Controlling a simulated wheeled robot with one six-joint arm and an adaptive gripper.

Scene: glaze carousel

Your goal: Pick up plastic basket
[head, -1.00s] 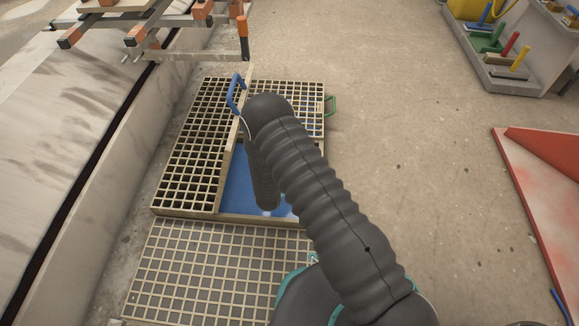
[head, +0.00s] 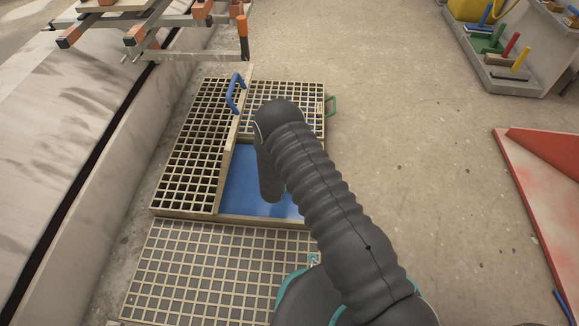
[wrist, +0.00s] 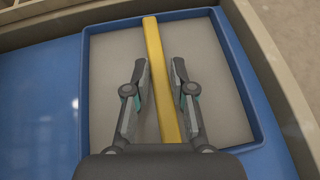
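The plastic basket (wrist: 218,60) shows in the wrist view as a shallow tray with a blue rim and a pale grey floor. Its yellow handle bar (wrist: 155,40) runs lengthwise across the middle. My gripper (wrist: 162,64) is open, with one finger on each side of the yellow bar. Gaps show between the bar and the fingers; I cannot tell how far above or below the bar the fingertips are. In the head view my arm hides the basket and gripper.
The basket is over a blue surface (head: 243,178) inside a wood-edged opening (head: 262,219). Grid panels lie around it; a blue handle (head: 234,94) stands at the left and a green one (head: 331,105) at the right. Tool-holding trays (head: 500,78) stand far right; open floor lies between.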

